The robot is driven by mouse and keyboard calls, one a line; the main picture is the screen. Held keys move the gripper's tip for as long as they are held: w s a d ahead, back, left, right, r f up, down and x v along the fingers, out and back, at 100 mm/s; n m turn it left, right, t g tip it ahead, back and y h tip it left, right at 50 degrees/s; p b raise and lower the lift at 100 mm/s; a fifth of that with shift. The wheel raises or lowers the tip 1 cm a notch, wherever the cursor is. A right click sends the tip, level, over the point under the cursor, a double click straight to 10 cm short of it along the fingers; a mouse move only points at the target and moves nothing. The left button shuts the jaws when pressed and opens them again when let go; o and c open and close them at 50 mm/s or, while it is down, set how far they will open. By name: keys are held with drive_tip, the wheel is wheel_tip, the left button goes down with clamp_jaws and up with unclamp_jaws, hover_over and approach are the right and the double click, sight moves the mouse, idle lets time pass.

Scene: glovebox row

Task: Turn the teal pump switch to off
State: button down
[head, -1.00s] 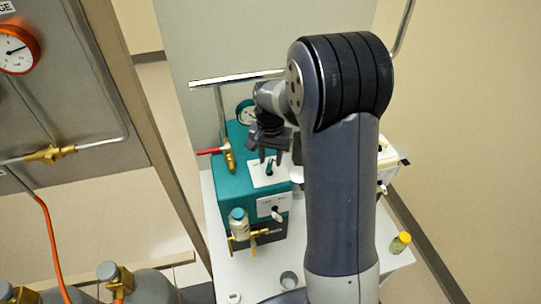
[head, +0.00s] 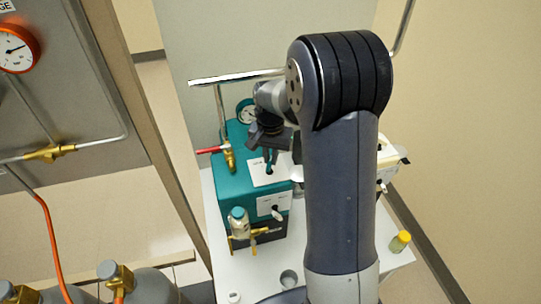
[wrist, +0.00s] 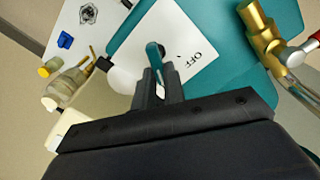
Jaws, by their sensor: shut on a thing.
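The teal pump (head: 236,190) stands on a white table. On its top is a white plate (head: 262,172) with a teal lever switch. The plate also shows in the wrist view (wrist: 190,40), with the word OFF to the right of the switch lever (wrist: 153,52). My gripper (head: 269,160) is over the plate, pointing down. In the wrist view my gripper (wrist: 159,82) has its fingers shut on the lever, which sticks out between the tips. The lower part of the lever is hidden by the fingers, and I cannot tell its exact setting.
A brass valve with a red handle (head: 208,150) stands at the pump's left. A yellow-capped vial (head: 400,241) and a grey cup (head: 288,278) stand on the table (head: 345,285).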

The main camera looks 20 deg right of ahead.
drive_tip(key=shift+n, duration=0.3)
drive_tip(key=shift+w+a+n+b, duration=0.1)
drive_tip(key=shift+a+n+b, duration=0.1)
drive_tip(key=shift+n, duration=1.05)
drive_tip(key=shift+a+n+b, duration=0.1)
drive_tip(key=shift+n+b, duration=0.05)
drive_tip(key=shift+n, duration=1.1)
drive_tip(key=c, duration=1.5)
unclamp_jaws()
wheel_tip(320, 180, up, 11)
drive_tip(key=shift+f+b, duration=0.1)
drive_tip(key=shift+b, duration=0.4)
drive_tip(key=shift+f, duration=0.1)
